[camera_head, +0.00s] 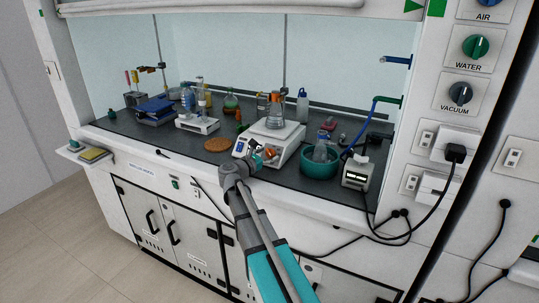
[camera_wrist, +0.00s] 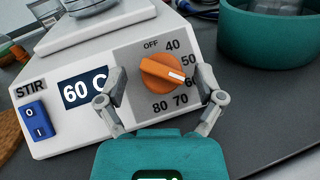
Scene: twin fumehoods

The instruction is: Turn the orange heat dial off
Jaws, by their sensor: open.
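The orange heat dial (camera_wrist: 162,72) is on the front panel of a white hotplate stirrer (camera_head: 281,137). In the wrist view its white pointer line points right and slightly down, between the 50 and 60/70 side of the scale. OFF is printed above the dial, to its upper left. The display (camera_wrist: 84,88) reads 60 C. My gripper (camera_wrist: 161,85) is open, one finger on each side of the dial; I cannot tell whether either finger touches it. In the head view my gripper (camera_head: 256,160) is at the hotplate's front, and the dial is mostly hidden.
A blue switch (camera_wrist: 35,121) marked STIR is left of the display. A flask (camera_head: 276,112) stands on the hotplate. A teal bowl (camera_head: 320,164) stands close on the right. A round cork mat (camera_head: 217,145) lies to the left. Cables hang at the right.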

